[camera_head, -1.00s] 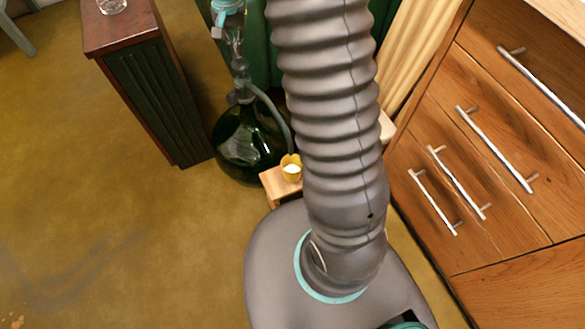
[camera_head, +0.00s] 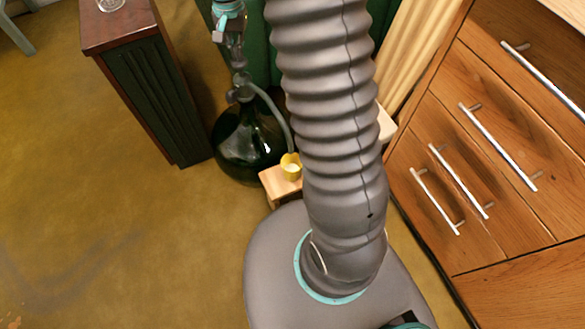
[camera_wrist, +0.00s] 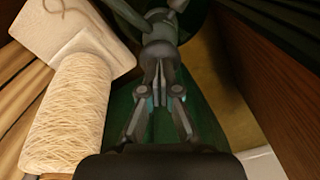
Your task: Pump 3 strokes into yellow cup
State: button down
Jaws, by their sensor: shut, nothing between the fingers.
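A dark green glass bottle (camera_head: 246,150) stands on the floor with a dark pump (camera_head: 240,92) on its neck. A grey hose (camera_head: 280,118) runs from the pump to the yellow cup (camera_head: 290,172). The cup is upright on a small wooden stand (camera_head: 283,187) with something pale inside. My gripper (camera_head: 233,48) is above the bottle, at the top of the pump. In the wrist view my gripper (camera_wrist: 160,84) is shut and empty, its fingertips at the dark pump head (camera_wrist: 160,45). I cannot tell exactly where they touch. The cup is not visible in the wrist view.
A dark cabinet (camera_head: 150,95) with a glass on top stands left of the bottle. Wooden drawers (camera_head: 480,150) with metal handles stand at the right. A pale, string-wound object (camera_wrist: 68,115) is at the left of the wrist view. Open floor lies at the left.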

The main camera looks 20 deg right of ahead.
jog(key=shift+f+b, duration=0.65)
jog(key=shift+f, duration=0.6)
jog(key=shift+r, duration=0.1)
jog(key=shift+r+p, duration=1.65)
jog(key=shift+r, duration=0.45)
jog(key=shift+r+p, duration=0.9)
jog(key=shift+r, duration=2.1)
